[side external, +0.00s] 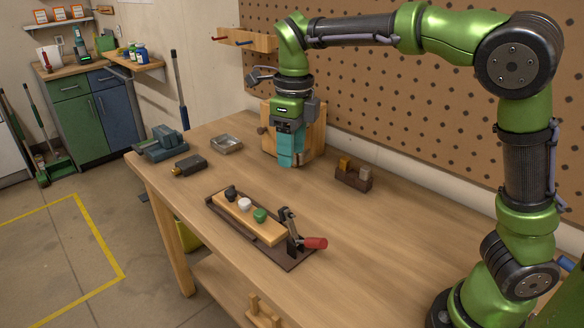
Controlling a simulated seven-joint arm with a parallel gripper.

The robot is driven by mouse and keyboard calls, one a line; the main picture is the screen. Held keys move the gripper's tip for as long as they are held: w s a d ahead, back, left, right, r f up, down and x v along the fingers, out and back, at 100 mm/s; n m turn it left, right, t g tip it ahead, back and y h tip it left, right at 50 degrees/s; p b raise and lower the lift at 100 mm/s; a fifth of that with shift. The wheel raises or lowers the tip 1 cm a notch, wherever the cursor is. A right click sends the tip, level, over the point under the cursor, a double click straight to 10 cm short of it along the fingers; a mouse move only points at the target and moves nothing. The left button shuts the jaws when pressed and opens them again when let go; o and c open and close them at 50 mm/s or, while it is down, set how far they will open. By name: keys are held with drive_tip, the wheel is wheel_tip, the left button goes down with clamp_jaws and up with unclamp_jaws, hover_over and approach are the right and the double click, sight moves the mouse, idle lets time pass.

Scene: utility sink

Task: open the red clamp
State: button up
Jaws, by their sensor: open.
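The red clamp (292,238) is a dark metal toggle clamp with a red handle (315,243). It is mounted at the near right end of a dark base plate (299,262) on the workbench. Its red handle points right, low over the bench. A light wooden board (265,232) with black, white and green knobs lies on the base, with its right end by the clamp. My gripper (290,164) points down above the bench, behind and apart from the clamp. It is open, and nothing shows between its fingers.
A bench vise (162,142), a dark block (188,166) and a metal tray (227,144) sit at the bench's left. A small brown block holder (353,176) stands right of my gripper. A wooden box (313,135) is behind it. The bench right of the clamp is clear.

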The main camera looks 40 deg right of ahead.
drive_tip(key=s+d+n+t, duration=0.2)
drive_tip(key=s+n, duration=0.6)
drive_tip(key=n, duration=0.5)
drive_tip(key=s+d+n+t+y, duration=0.1)
drive_tip(key=s+n+t, duration=0.4)
drive_tip(key=n, duration=0.9)
drive_tip(key=shift+s+d+f+n+y, duration=0.3)
drive_tip(key=shift+s+d+f, duration=0.15)
drive_tip(key=shift+s, duration=1.45)
